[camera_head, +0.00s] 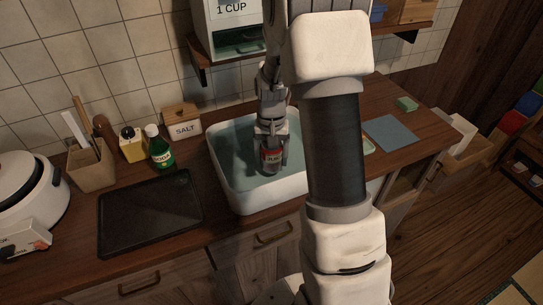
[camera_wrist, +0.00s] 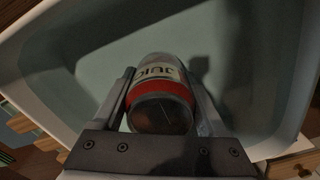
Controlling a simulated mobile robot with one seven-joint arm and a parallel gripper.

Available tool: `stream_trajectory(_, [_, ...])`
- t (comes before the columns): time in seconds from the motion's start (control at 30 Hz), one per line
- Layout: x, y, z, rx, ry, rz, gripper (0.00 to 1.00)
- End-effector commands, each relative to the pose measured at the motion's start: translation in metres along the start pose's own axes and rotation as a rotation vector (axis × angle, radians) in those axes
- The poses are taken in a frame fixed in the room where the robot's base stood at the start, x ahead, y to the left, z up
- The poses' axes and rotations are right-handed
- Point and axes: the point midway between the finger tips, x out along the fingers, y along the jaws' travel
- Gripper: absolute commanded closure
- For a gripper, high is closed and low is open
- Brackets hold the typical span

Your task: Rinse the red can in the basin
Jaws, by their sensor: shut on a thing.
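The red can (camera_head: 270,158) has a pale label band and a dark end. In the wrist view the can (camera_wrist: 160,97) sits between the two fingers of my gripper (camera_wrist: 165,100), with part of the word "JUICE" showing. My gripper (camera_head: 270,146) is shut on it and points down into the basin. The white basin (camera_head: 250,204) stands on the counter and holds pale greenish water. The can is inside the basin's rim, low near the water. I cannot tell how deep it is in the water. My arm hides the basin's right side in the head view.
A black tray (camera_head: 150,214) lies left of the basin. A green bottle (camera_head: 159,150), a yellow container (camera_head: 132,146) and a salt box (camera_head: 182,122) stand behind it. A blue-grey mat (camera_head: 390,133) lies to the right.

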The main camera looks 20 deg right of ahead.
Motion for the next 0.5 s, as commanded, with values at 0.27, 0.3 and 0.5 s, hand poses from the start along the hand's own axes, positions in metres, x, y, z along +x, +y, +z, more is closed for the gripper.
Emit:
stream_trajectory(0.27, [-0.027,0.0,0.0,0.0,0.002,0.0,0.76])
stream_trajectory(0.3, [-0.03,0.0,0.0,0.0,0.002,-0.001,0.76])
stream_trajectory(0.5, [-0.046,0.0,0.0,0.0,0.002,0.0,0.76])
